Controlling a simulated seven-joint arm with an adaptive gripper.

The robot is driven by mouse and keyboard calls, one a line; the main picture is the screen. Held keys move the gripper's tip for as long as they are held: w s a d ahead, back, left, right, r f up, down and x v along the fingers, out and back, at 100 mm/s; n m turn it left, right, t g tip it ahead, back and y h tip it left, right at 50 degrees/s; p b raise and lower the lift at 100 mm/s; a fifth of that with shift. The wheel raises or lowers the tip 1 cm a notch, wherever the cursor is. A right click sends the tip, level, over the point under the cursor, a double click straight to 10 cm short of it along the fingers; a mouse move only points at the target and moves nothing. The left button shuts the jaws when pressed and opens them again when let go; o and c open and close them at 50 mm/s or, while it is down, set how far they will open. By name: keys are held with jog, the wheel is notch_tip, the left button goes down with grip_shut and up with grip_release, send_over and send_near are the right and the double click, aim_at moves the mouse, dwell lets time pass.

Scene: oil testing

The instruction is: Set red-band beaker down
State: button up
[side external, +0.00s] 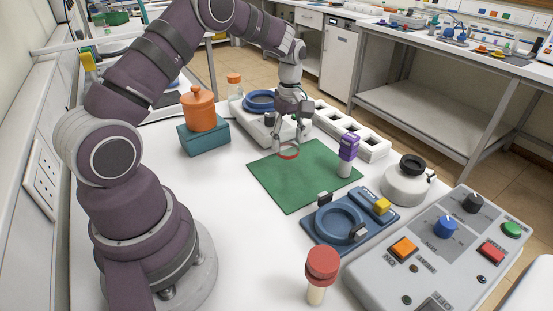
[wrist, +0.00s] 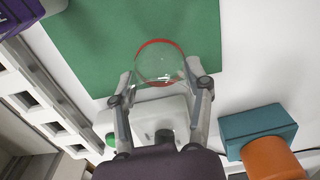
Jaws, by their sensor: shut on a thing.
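The red-band beaker (wrist: 159,62) is clear glass with a red ring at its rim. In the side view its red band (side external: 288,151) shows over the back part of the green mat (side external: 305,180). My gripper (side external: 289,146) is above the mat and shut on the beaker. In the wrist view the two fingers of my gripper (wrist: 160,88) press on opposite sides of the glass. I cannot tell whether the beaker's base touches the mat.
A white device with a blue ring (side external: 261,101) stands behind the mat. A purple-topped tool (side external: 348,147) stands at the mat's right edge. A blue fixture (side external: 338,224) lies in front, and a teal block with an orange pot (side external: 200,108) stands to the left. Most of the mat is clear.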

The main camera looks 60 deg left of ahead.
aim_at(296, 160)
jog(key=w, duration=0.1)
jog(key=w+a, duration=0.1)
jog(key=w, duration=0.1)
jog(key=shift+w+a+f, duration=0.1)
jog(key=shift+f, duration=1.8)
jog(key=o, duration=1.1)
jog(key=shift+f, duration=0.1)
jog(key=shift+o, duration=0.2)
